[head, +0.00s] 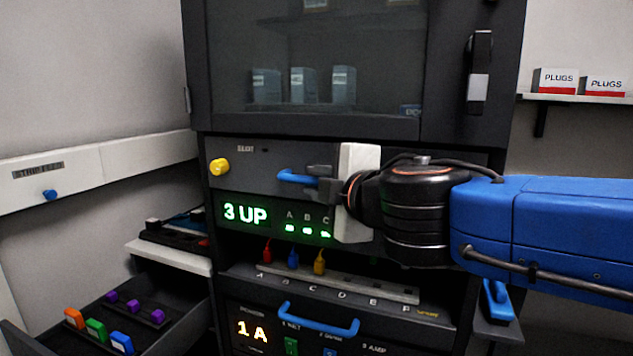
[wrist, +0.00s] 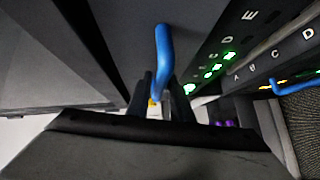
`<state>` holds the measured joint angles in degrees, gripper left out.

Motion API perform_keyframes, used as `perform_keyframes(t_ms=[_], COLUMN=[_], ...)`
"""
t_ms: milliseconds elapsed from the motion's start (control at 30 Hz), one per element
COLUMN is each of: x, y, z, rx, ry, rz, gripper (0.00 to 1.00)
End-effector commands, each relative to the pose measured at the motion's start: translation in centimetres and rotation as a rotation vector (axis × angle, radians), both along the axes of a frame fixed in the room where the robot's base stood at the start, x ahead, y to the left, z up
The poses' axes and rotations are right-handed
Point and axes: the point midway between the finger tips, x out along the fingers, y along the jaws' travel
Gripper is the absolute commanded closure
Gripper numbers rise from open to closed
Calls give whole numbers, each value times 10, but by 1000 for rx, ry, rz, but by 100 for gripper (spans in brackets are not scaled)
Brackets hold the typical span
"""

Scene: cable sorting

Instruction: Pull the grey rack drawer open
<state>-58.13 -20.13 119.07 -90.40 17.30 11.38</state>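The grey rack drawer (head: 250,172) is the dark front at the top of the lower rack, flush with the rack around it. Its blue bar handle (head: 295,177) also shows in the wrist view (wrist: 163,45). My gripper (head: 318,178) is at the right part of this handle. In the wrist view its dark fingertips (wrist: 160,98) lie on either side of the handle's near end. I cannot tell whether they press on it. The handle's right end is hidden behind the gripper.
A yellow knob (head: 219,167) is left of the handle. A green-lit "3 UP" panel (head: 245,214) and a shelf with coloured plugs (head: 319,262) lie below. A lower blue handle (head: 318,322) sticks out. An open drawer (head: 185,300) with coloured blocks is at lower left.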

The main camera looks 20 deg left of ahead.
Motion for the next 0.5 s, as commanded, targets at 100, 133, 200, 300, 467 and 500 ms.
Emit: perform_keyframes(t_ms=[100,133,200,300,467,500], x=[0,0,0,0,0,0], y=[0,0,0,0,0,0], z=[0,0,0,0,0,0], rx=[0,0,0,0,0,0], ry=[0,0,0,0,0,0], rz=[0,0,0,0,0,0], gripper=[80,80,80,99,100,100])
